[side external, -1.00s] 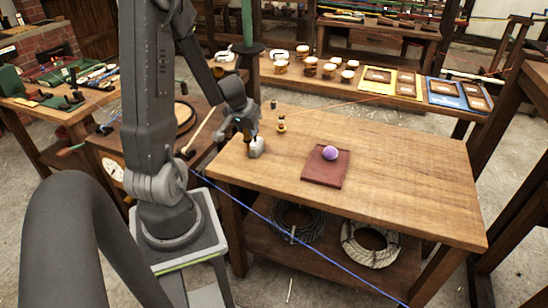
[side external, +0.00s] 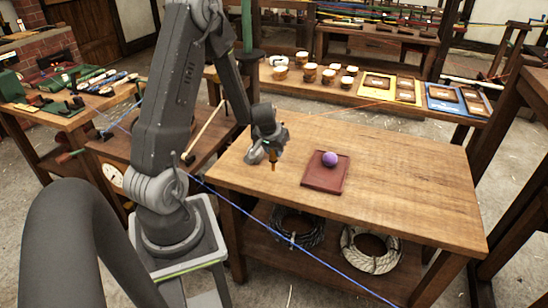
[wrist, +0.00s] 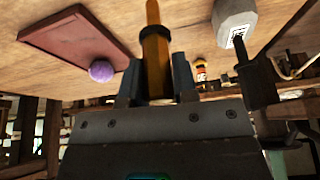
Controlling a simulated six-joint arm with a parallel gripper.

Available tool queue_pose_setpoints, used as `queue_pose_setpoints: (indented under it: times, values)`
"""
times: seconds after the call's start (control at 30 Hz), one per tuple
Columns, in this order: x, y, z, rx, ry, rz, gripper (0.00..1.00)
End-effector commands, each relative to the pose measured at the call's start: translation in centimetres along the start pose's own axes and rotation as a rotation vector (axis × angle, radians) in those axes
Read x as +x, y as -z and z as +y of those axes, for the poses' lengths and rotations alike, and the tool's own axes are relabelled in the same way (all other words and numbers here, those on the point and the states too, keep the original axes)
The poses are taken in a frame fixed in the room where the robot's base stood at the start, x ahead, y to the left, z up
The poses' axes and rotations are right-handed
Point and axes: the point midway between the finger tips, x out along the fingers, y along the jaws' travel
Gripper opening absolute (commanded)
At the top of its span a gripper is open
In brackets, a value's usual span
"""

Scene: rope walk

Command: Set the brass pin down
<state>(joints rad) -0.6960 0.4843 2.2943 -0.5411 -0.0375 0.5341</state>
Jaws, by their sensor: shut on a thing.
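The brass pin (wrist: 153,50) is a golden rod with a dark band, standing out from between my fingers in the wrist view. My gripper (wrist: 155,78) is shut on it. In the side view, the pin (side external: 273,161) points down from my gripper (side external: 272,150) over the left part of the wooden bench, left of the dark red tray (side external: 318,183). I cannot tell whether its lower tip touches the wood.
A purple ball (side external: 330,159) rests on the red tray. The right half of the bench (side external: 410,190) is clear.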

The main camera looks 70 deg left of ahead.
Motion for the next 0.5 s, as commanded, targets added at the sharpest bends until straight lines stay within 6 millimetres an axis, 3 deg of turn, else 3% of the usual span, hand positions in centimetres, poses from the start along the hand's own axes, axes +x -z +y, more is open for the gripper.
queue_pose_setpoints:
  times: [0.5]
  values:
    - [3.0, -1.3, 0.0, -0.001, -0.001, 0.0, 0.0]
